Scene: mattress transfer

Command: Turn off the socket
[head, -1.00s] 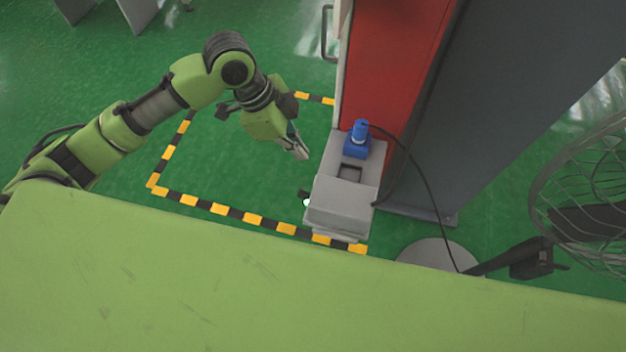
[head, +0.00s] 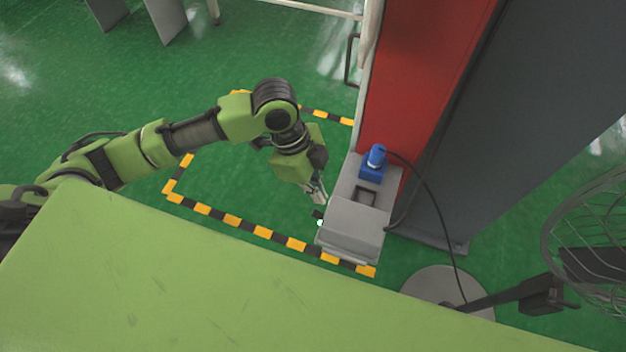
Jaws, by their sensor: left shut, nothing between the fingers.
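The socket is a grey box (head: 352,235) mounted at the foot of a red panel. A blue plug (head: 374,163) stands in its upper part, with a black cable running off to the right. A small black part with a white spot (head: 319,219) sticks out from the box's left side; I cannot tell exactly what it is. My left gripper (head: 320,197) is shut and empty, pointing down close to the box's left side, just above that small part. I cannot tell whether it touches. My right gripper is not in view.
The red panel (head: 425,70) and a dark grey panel (head: 530,90) rise behind the box. A caged fan (head: 590,215) stands at the right on a round base (head: 440,287). Yellow-black floor tape (head: 232,220) outlines open green floor to the left.

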